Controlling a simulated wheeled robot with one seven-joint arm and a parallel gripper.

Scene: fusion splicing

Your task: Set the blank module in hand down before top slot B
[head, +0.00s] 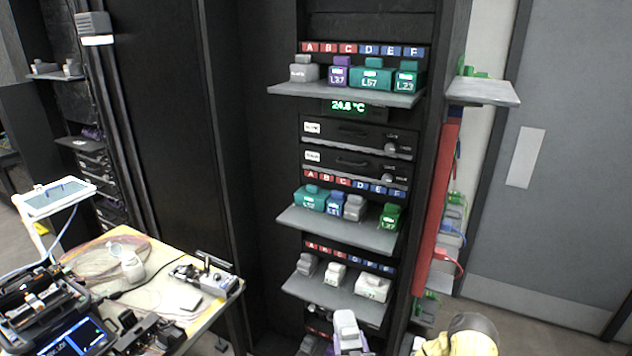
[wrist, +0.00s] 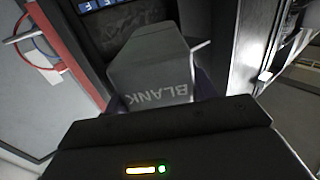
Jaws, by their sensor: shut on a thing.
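My gripper (wrist: 203,88) is shut on a grey blank module (wrist: 150,72). Its BLANK lettering appears upside down in the wrist view, and purple finger parts show beside it. In the head view a pale grey module (head: 346,328) with purple below it shows at the bottom edge, low in front of the rack; it looks like the held one. The top shelf (head: 345,95) is well above it. The top label B (head: 329,48) is the second red tag. Below the labels stand a grey blank module (head: 304,70) and a purple L37 module (head: 339,72), with a narrow gap between them.
A teal L57 module (head: 371,77) and a green L23 module (head: 407,79) fill the top shelf's right. Two lower shelves (head: 340,232) (head: 340,295) hold more modules and jut out. A red vertical bar (head: 437,205) runs up the rack's right side. A workbench (head: 150,290) stands left.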

